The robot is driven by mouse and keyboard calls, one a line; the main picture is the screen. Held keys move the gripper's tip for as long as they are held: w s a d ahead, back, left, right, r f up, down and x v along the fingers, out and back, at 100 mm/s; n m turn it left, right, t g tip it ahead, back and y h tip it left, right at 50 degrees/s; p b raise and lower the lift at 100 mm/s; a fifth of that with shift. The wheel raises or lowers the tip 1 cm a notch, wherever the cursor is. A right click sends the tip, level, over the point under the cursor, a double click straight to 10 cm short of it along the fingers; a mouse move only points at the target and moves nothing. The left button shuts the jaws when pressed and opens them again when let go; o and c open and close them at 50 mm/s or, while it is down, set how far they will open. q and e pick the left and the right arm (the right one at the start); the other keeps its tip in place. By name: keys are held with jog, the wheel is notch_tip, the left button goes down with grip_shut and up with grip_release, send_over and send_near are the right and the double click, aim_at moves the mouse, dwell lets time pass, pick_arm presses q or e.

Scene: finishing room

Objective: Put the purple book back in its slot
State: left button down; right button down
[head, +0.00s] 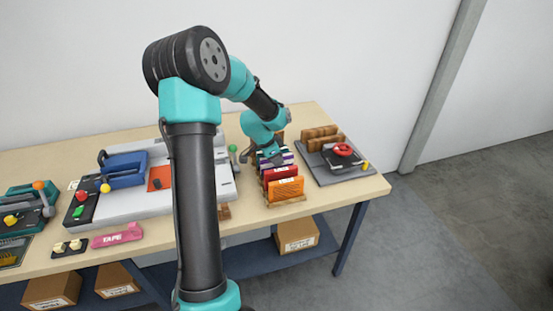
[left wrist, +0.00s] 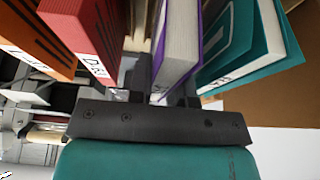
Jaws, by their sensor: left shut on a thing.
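The purple book (left wrist: 201,30) shows its purple cover and white page block in the left wrist view. My left gripper (left wrist: 165,88) is shut on it, with dark fingers at its lower end. In the head view my left gripper (head: 274,153) is over the far part of the wooden book rack (head: 287,201); only a thin strip of the purple book (head: 287,158) shows there. A red book (left wrist: 90,30) stands to the left of the held book in the wrist view, with a gap between. A teal book (left wrist: 255,45) is close on its right. The book's bottom and slot are hidden.
An orange book (head: 286,189) is at the rack's near end. A grey tray (head: 345,176) with wooden blocks and a red ring is to the right. A light grey machine (head: 115,205) with a blue handle is to the left.

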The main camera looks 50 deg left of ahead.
pick_arm(q)
jog(key=shift+f, duration=0.65)
dwell(0.8)
jog(key=c, duration=1.3)
grip_release()
jog(key=shift+r, duration=0.1)
jog(key=shift+v, duration=5.45)
jog(key=shift+w, duration=0.1)
